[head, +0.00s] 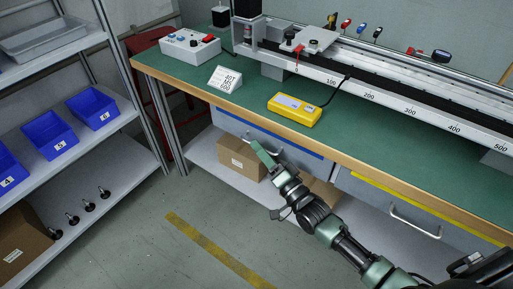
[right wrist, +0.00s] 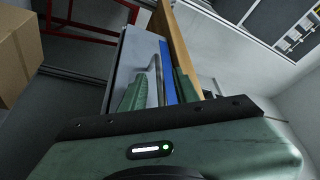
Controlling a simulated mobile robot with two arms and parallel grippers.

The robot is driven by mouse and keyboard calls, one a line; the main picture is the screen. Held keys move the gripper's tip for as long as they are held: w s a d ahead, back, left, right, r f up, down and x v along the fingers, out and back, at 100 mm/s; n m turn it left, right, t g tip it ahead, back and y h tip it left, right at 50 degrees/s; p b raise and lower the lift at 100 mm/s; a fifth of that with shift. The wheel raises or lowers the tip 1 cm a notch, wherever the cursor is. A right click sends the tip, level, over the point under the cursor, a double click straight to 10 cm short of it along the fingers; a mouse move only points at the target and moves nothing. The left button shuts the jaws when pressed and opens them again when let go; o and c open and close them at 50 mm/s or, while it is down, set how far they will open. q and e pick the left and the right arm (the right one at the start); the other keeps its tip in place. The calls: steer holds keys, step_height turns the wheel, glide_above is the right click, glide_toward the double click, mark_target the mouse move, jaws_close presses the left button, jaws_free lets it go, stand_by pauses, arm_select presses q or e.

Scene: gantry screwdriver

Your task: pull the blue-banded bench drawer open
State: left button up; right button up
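The blue-banded drawer (head: 292,146) is under the left part of the bench, with a grey front and a blue band along its top edge. It looks shut. My right gripper (head: 258,150) reaches in from the lower right and is at the drawer's handle. In the right wrist view the two green fingers of the gripper (right wrist: 158,90) are apart, with the bar handle (right wrist: 153,84) between them. I see gaps beside the bar; contact is not clear. The blue band (right wrist: 166,72) shows just behind the handle. My left gripper is not in view.
A yellow-banded drawer (head: 385,208) with its own handle is to the right. Cardboard boxes (head: 240,160) sit on the shelf below the bench. A rack with blue bins (head: 50,135) stands at left. Floor before the drawer is clear apart from a yellow stripe (head: 215,248).

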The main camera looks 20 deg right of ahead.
steer(key=shift+x, duration=0.9)
jaws_close()
steer(key=shift+f, duration=0.1)
stand_by(0.7)
